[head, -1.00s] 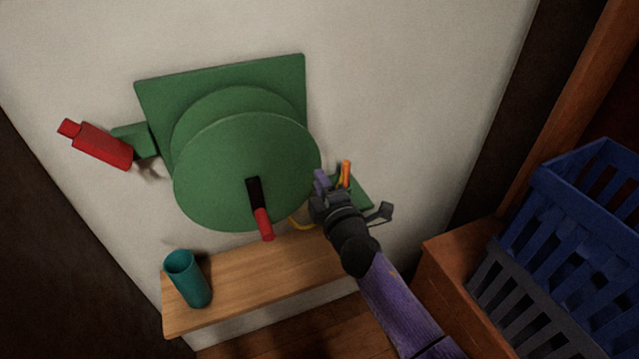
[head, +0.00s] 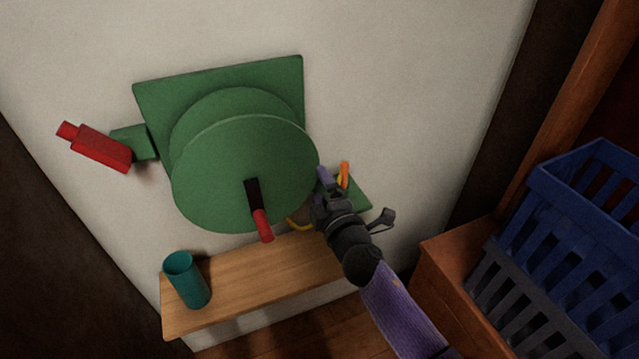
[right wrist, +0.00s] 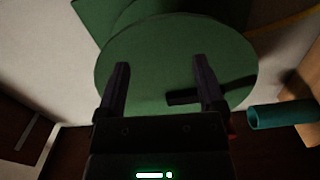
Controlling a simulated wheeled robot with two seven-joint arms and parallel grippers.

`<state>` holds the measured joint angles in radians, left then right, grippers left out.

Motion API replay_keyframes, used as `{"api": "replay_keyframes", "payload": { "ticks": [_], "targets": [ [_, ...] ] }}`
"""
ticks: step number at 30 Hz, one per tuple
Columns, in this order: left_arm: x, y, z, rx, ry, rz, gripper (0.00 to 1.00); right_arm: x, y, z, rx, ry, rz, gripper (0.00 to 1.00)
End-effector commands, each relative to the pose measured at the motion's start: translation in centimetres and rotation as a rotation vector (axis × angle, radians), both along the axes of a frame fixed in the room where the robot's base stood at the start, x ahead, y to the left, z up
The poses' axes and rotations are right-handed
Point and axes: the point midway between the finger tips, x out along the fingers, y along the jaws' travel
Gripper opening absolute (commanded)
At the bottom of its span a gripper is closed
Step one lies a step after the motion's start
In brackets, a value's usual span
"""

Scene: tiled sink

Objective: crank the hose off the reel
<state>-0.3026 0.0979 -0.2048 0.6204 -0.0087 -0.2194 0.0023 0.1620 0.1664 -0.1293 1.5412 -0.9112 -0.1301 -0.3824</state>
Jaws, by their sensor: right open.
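The green hose reel (head: 245,165) is on a white wall, with a round disc facing me. Its crank is a black arm (head: 253,194) with a red handle (head: 263,227) that points downward. A short piece of yellow hose (head: 300,224) shows below the disc's right edge. My right gripper (head: 327,185) is beside the disc's lower right edge, apart from the crank handle. In the right wrist view its two fingers are spread and empty, with the disc (right wrist: 170,50) in front of them. The black crank arm (right wrist: 182,97) shows between the fingers; the red handle is mostly hidden. My left gripper is not in view.
A teal cup (head: 187,280) stands on a wooden shelf (head: 250,278) below the reel. A red block (head: 100,149) sits at a green bracket on the left. An orange piece (head: 344,173) is by a green bracket on the right. A blue crate (head: 575,220) stands at the far right.

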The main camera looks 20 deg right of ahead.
Motion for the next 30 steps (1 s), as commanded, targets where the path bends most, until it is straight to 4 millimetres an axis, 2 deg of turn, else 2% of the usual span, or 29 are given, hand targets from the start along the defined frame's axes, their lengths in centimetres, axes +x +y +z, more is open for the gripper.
{"api": "replay_keyframes", "payload": {
  "ticks": [17,30],
  "targets": [
    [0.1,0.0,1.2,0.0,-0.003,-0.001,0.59,-6.3,-0.2,0.1,0.001,0.0,0.001,0.88],
    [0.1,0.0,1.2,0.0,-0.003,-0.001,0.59,-6.7,-0.2,0.1,0.0,-0.001,0.0,0.88]
  ]
}}
